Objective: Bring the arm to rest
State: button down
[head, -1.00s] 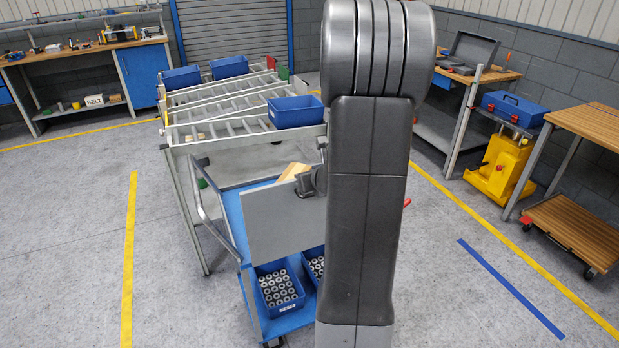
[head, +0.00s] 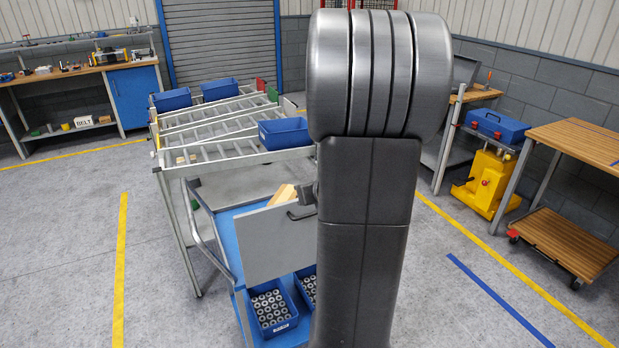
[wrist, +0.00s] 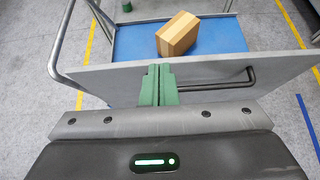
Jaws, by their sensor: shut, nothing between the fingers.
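My gripper (wrist: 158,86) shows in the wrist view with its two green fingers together and nothing between them. It is above the grey panel of a blue cart, near the panel's dark handle (wrist: 215,82); I cannot tell whether it touches anything. My arm fills the middle of the head view and hides the gripper there. The cart (head: 232,220) has a blue deck and a grey panel (head: 270,242). A wooden block or carton (wrist: 177,34) lies on the deck beyond the panel.
Blue bins of ring-shaped parts (head: 272,308) sit low on the cart. Behind it a roller rack (head: 190,150) carries blue bins, one at its right (head: 284,133). A yellow stand (head: 487,182) and a wooden-topped bench (head: 580,140) are at right. Floor at left is clear.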

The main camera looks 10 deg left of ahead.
jog(key=shift+s+d+r+p, duration=0.15)
jog(key=shift+s+r, duration=0.05)
jog(key=shift+r, duration=0.45)
jog(key=shift+s+d+r+p, duration=0.1)
jog(key=shift+s+r+p, duration=0.05)
jog(key=shift+r, duration=0.5)
jog(key=shift+w+a+f+b, duration=0.55)
jog(key=shift+w+f+b, duration=0.15)
jog(key=shift+f, duration=0.95)
jog(key=shift+w+a+f+b, duration=0.55)
jog(key=shift+w+f, duration=0.2)
jog(key=shift+f, duration=0.9)
jog(key=shift+w+a+f+b, duration=0.5)
jog(key=shift+w+f+b, duration=0.25)
jog(key=shift+f, duration=0.9)
jog(key=shift+d, duration=0.1)
